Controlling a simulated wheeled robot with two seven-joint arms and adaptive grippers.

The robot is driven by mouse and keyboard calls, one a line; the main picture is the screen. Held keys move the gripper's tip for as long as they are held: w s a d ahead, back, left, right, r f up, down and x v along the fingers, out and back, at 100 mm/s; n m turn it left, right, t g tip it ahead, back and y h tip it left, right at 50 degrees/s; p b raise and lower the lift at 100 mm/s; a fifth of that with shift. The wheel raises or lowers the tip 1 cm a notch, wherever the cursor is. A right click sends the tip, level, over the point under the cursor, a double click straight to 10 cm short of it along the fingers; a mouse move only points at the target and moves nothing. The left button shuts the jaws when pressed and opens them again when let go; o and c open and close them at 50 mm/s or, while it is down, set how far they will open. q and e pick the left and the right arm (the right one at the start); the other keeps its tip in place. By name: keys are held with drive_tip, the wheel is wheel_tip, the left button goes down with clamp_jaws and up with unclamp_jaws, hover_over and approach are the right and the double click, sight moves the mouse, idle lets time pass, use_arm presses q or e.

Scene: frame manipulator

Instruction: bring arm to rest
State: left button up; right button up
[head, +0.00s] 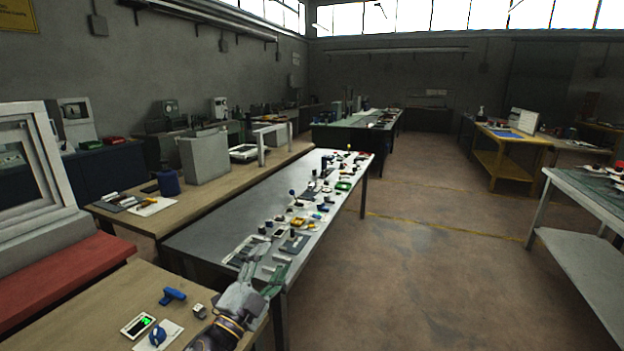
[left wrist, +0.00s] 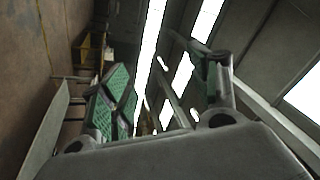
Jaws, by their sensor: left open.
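My left gripper (head: 262,279) shows at the bottom middle of the head view, above the near end of the long grey table. Its fingers point up and away, and no object shows between them. In the left wrist view the two green-padded fingers of this gripper (left wrist: 165,90) stand wide apart, with only the room, windows and ceiling behind them. My right gripper is in neither view.
The long grey table (head: 225,214) carries several small parts. A wooden table (head: 92,300) at front left holds a blue tool (head: 172,296) and a small meter (head: 138,325). A white frame (head: 58,165) stands at left. Open floor (head: 420,265) lies right of the grey table.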

use_arm(q)
drive_tip(key=s+a+f+n+g+y, duration=0.2)
drive_tip(key=a+f+n+g+y, duration=0.1)
drive_tip(key=a+f+n+y, duration=0.4)
drive_tip(key=s+a+f+n+g+y, duration=0.3)
drive_tip(key=a+f+n, duration=0.2)
drive_tip(key=f, duration=0.4)
drive_tip(key=s+f+n+g+h, duration=0.1)
drive_tip(key=s+f+g, duration=0.5)
drive_tip(key=s, duration=0.4)
drive_tip(key=s+f+n+g, duration=0.2)
drive_tip(key=s+f+g, duration=0.2)
drive_tip(key=s+f, duration=0.45)
drive_tip(key=s+a+f+g, duration=0.1)
drive_tip(key=s+f, duration=0.1)
drive_tip(key=f, duration=1.4)
drive_tip(key=s+a+f, duration=0.1)
drive_tip(key=f, duration=1.5)
drive_tip(key=s+a+f, duration=0.2)
drive_tip(key=s+f, duration=0.8)
drive_tip(key=s, duration=0.1)
drive_tip(key=s+a+f+g, duration=0.1)
drive_tip(key=s+a+f, duration=0.2)
drive_tip(key=s+f, duration=0.6)
drive_tip(key=shift+s+a+f+m+y, duration=0.3)
drive_tip(key=shift+s+a+f+m, duration=0.1)
drive_tip(key=shift+s, duration=0.65)
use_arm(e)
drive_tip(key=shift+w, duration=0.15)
